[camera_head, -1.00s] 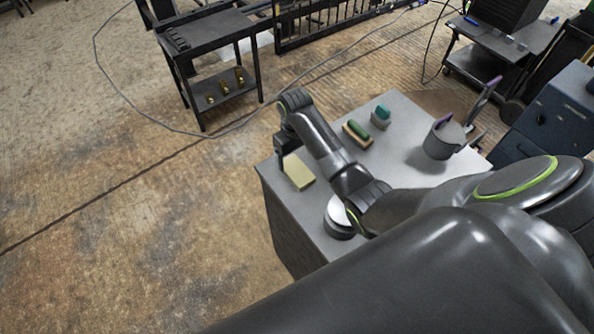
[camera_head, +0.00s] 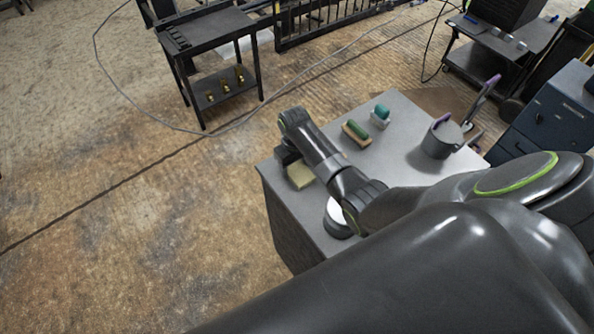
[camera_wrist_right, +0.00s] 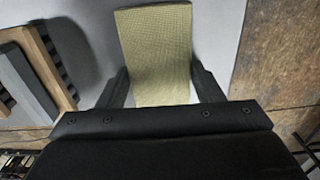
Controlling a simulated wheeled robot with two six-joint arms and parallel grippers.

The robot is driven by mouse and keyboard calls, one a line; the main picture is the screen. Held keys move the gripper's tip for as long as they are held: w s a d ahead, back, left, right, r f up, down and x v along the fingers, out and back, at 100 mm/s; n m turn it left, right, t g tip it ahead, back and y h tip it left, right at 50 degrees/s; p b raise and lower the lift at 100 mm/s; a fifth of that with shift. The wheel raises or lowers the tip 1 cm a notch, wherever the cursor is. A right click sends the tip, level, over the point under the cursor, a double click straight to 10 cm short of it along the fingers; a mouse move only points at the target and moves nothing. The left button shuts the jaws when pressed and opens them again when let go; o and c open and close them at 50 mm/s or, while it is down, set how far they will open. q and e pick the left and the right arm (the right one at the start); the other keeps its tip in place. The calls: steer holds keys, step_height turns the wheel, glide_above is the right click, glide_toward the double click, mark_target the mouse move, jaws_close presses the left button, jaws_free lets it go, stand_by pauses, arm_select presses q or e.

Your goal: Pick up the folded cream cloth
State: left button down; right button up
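The folded cream cloth (camera_head: 301,176) lies flat on the grey table top (camera_head: 405,165), near its left edge. In the right wrist view the cloth (camera_wrist_right: 155,45) is a pale yellow-cream rectangle with a fine weave, its lower end between my fingers. My right gripper (camera_head: 288,160) is low at the cloth in the head view, partly covering it. In the wrist view the right gripper (camera_wrist_right: 160,85) is open, one finger on each side of the cloth, with narrow gaps showing. My left gripper is not in view.
A wooden brush with green (camera_head: 356,132), a teal-topped block (camera_head: 380,115), a grey pot (camera_head: 441,138) holding tools and a round white-topped container (camera_head: 336,218) stand on the table. The brush's wooden body (camera_wrist_right: 40,70) is left of the cloth in the wrist view.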

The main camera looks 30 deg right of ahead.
steer(key=c, duration=0.5)
